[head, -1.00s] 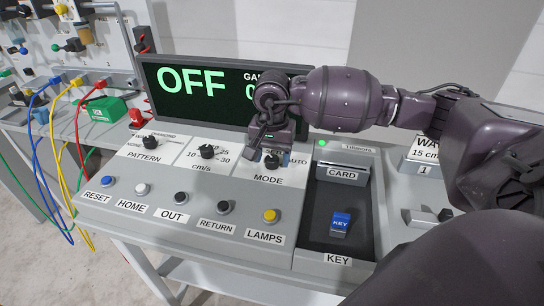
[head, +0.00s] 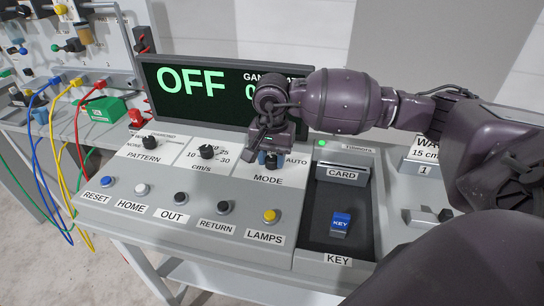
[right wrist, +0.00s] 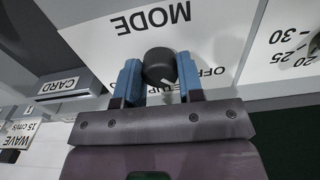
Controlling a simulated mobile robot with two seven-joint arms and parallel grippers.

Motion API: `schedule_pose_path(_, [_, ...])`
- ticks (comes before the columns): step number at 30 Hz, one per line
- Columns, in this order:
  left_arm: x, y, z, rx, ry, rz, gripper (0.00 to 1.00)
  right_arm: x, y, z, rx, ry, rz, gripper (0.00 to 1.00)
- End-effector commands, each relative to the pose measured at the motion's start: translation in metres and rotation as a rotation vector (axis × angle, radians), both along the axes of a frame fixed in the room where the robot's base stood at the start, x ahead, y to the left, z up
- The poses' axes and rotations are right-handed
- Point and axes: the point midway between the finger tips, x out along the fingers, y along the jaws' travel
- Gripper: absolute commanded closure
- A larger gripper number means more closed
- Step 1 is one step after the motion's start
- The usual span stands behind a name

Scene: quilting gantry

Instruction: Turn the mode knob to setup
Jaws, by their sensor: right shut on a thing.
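The black round mode knob (right wrist: 158,66) sits on a white plate labelled MODE (head: 268,180). My right gripper (head: 270,160) reaches down over this plate from above. In the right wrist view its blue fingers (right wrist: 159,80) are shut on the knob, one on each side. In the head view the gripper hides most of the knob and part of its labels; AUTO stays readable. In the right wrist view, OFF and part of SETUP show beside the fingers. The knob's pointer direction cannot be told. My left gripper is not in view.
The display (head: 190,85) behind the panel reads OFF. The pattern knob (head: 150,142) and the cm/s knob (head: 207,152) stand to the left. Several push buttons line the front. A card slot (head: 343,173) and a blue key (head: 340,222) are to the right.

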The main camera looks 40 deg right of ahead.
Motion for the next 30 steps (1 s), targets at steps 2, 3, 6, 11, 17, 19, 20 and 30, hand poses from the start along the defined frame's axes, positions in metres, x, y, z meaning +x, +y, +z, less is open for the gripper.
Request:
schedule_pose_path(2, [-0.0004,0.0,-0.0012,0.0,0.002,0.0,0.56,0.0,-0.0003,-0.0002,-0.001,0.001,-0.028,0.89])
schedule_pose_path(3, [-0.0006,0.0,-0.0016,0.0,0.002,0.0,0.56,-0.0001,-0.0003,-0.0003,-0.001,0.002,-0.047,0.89])
schedule_pose_path(6, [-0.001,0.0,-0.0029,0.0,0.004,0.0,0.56,0.0,-0.0005,-0.0003,-0.001,0.002,-0.109,0.89])
schedule_pose_path(11, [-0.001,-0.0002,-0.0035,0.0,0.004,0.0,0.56,0.0003,-0.0002,0.0,-0.001,-0.001,-0.236,0.89])
schedule_pose_path(17, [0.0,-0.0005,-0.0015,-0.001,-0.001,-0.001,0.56,0.0001,0.0,0.0,0.0,0.0,-0.408,0.89])
schedule_pose_path(19, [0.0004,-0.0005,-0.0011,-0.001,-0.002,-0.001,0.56,0.0001,-0.0001,0.0002,0.0,0.0,-0.465,0.89])
schedule_pose_path(20, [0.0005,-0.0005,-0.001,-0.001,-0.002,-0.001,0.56,0.0001,-0.0001,0.0002,0.0,0.0,-0.489,0.89])
schedule_pose_path(30, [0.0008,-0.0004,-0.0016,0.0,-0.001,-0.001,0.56,0.0,-0.0002,0.0006,0.0,0.0,-0.687,0.89])
